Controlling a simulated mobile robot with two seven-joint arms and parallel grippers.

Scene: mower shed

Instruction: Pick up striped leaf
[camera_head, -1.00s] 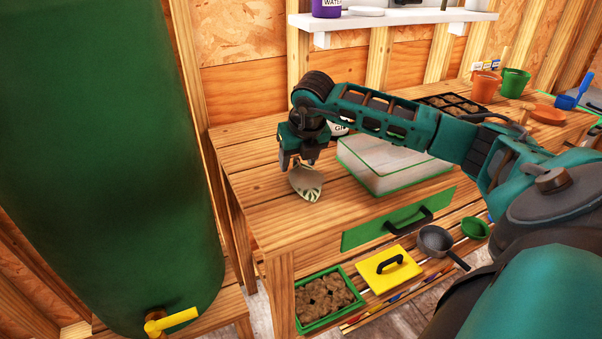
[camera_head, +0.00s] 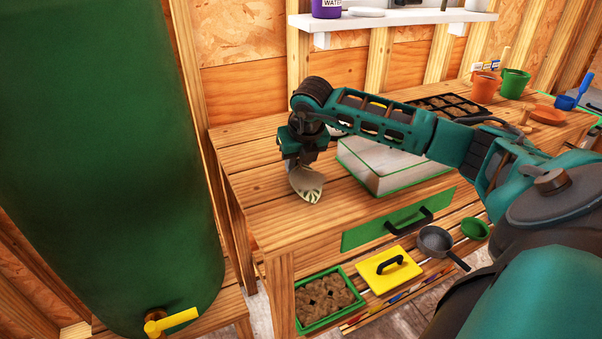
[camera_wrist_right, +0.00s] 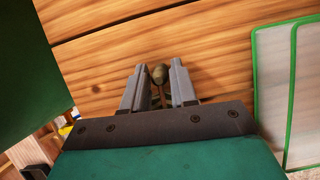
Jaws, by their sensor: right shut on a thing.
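The striped leaf (camera_head: 308,187) is pale cream with dark green markings towards its lower end. In the head view it is at the bench top's left part, under my right gripper (camera_head: 302,166). The gripper points down and is shut on the leaf's upper end. In the right wrist view, a small olive-brown rounded piece shows between the fingertips (camera_wrist_right: 159,72), with a bit of green below it. Most of the leaf is hidden there. I cannot tell whether the leaf still touches the wood. My left gripper is not in view.
A clear, green-edged box (camera_head: 385,168) stands on the wooden bench (camera_head: 255,165) right of the gripper. A large green barrel (camera_head: 100,150) stands at the left. A seed tray (camera_head: 447,104) and pots (camera_head: 484,88) are farther right. The bench's left front is clear.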

